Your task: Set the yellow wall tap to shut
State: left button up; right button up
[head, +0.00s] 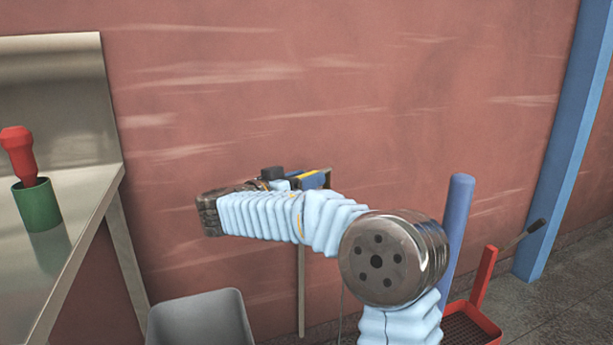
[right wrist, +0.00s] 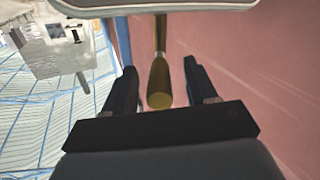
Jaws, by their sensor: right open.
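A yellow-brown handle (right wrist: 160,82), which looks like the yellow tap's, shows in the right wrist view with its rounded end toward me. My right gripper (right wrist: 160,67) is open, one black finger on each side of the handle. A gap shows on both sides, and the fingers do not grip it. In the head view a small yellow piece (head: 309,174) shows beside blue and dark parts above my right forearm. My arm hides most of the tap there, so its setting cannot be read. My left gripper is not in view.
A steel table (head: 100,196) at left carries a green cup (head: 38,206) with a red-handled tool (head: 18,152). A blue post (head: 459,225) and red tray (head: 470,325) stand at right. The reddish wall (head: 350,90) is close behind.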

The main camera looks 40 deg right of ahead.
jog(key=shift+d, duration=0.5)
jog(key=shift+c, duration=0.3)
grip_shut()
